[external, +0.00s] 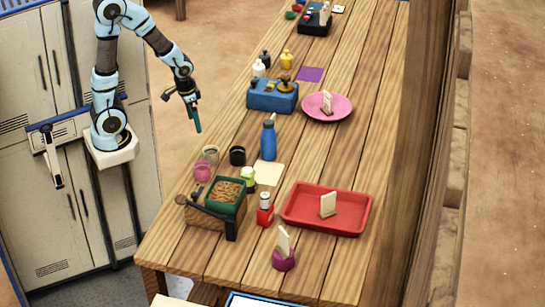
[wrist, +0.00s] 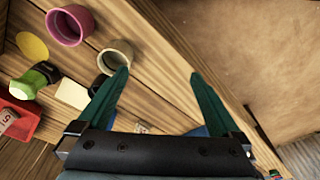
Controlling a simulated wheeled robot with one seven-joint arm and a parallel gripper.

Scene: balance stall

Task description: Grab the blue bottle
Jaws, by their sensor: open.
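The blue bottle (external: 268,142) stands upright on the wooden table in the external view, between the blue box and the pale yellow card. My gripper (external: 197,127) hangs over the table's left edge, to the left of the bottle and apart from it, with its green fingers pointing down. In the wrist view my gripper (wrist: 158,75) is open, with nothing between its two green fingers. I cannot clearly make out the bottle in the wrist view; a bit of blue shows behind the gripper body, but I cannot tell what it is.
A black cup (external: 237,156), a beige cup (external: 211,155) and a pink cup (external: 202,171) stand near the bottle's left. A blue box (external: 272,97) is behind it, a pink plate (external: 340,112) to its back right. A red tray (external: 350,222) lies in front. Table right of the bottle is clear.

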